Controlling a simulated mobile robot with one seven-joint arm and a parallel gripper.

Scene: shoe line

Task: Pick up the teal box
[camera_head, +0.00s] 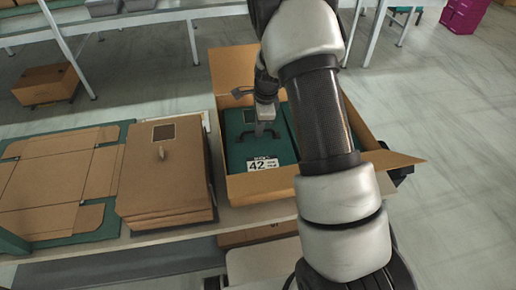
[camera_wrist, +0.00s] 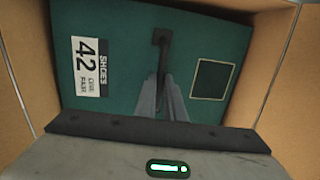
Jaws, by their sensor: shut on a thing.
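The teal box (camera_head: 238,150) lies in an open cardboard carton (camera_head: 240,188), with its lid facing up. The lid has a white label (camera_head: 263,164) reading 42 and a dark square. In the wrist view the teal box (camera_wrist: 120,40) fills most of the picture. My gripper (camera_head: 260,130) reaches down to the middle of the lid and is shut on the teal box. Its fingers (camera_wrist: 164,75) are close together in the wrist view, by a dark fitting on the lid. The exact grip point is hard to see.
Another teal surface (camera_head: 290,122) shows in the carton at right, partly behind my arm. The carton walls stand close around the teal box.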

